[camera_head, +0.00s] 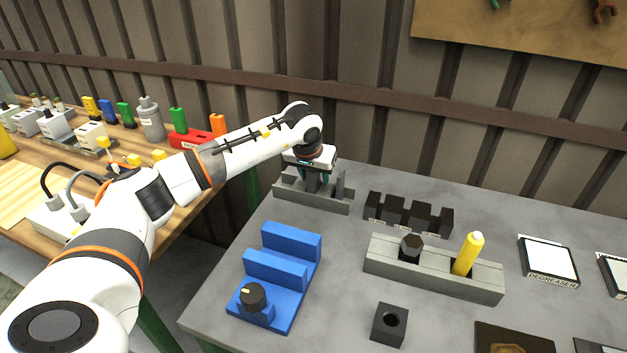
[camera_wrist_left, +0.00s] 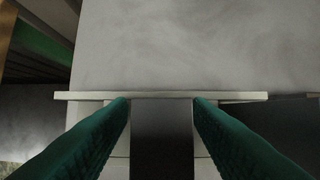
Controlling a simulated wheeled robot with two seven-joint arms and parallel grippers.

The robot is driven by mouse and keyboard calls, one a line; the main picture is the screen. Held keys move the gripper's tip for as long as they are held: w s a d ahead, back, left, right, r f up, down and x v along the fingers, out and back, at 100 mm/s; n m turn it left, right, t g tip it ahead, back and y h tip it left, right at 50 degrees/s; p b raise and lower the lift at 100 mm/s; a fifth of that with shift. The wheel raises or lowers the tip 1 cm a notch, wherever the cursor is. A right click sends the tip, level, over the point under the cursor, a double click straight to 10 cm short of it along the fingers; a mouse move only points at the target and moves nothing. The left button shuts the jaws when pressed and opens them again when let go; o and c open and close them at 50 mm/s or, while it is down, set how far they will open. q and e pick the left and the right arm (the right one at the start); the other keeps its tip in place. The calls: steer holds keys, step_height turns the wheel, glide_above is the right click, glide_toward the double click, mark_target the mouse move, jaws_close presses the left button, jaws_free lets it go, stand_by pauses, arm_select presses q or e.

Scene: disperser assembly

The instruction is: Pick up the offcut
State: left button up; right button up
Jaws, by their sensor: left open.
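My left gripper (camera_head: 314,174) is over a light grey slotted rack (camera_head: 312,197) at the back left of the grey table. In the left wrist view its two green fingers (camera_wrist_left: 161,101) are open. A dark grey flat piece (camera_wrist_left: 162,145) shows between them, apparently the offcut, with a gap visible on each side. The rack's pale edge (camera_wrist_left: 80,96) crosses behind the fingertips. In the head view the gripper partly hides the piece, so its full shape is unclear. My right gripper is in neither view.
Right of the rack are black blocks (camera_head: 408,214) and a grey holder (camera_head: 383,264) with a black knob and a yellow peg (camera_head: 468,253). A blue stepped fixture (camera_head: 275,275) stands in front. A black block with a hole (camera_head: 389,325) is near the front.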

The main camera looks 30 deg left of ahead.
arm_select(q)
steer(key=shift+f, duration=0.1)
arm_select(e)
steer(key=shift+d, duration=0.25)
arm_select(q)
jaws_close()
steer(key=shift+w, duration=0.15)
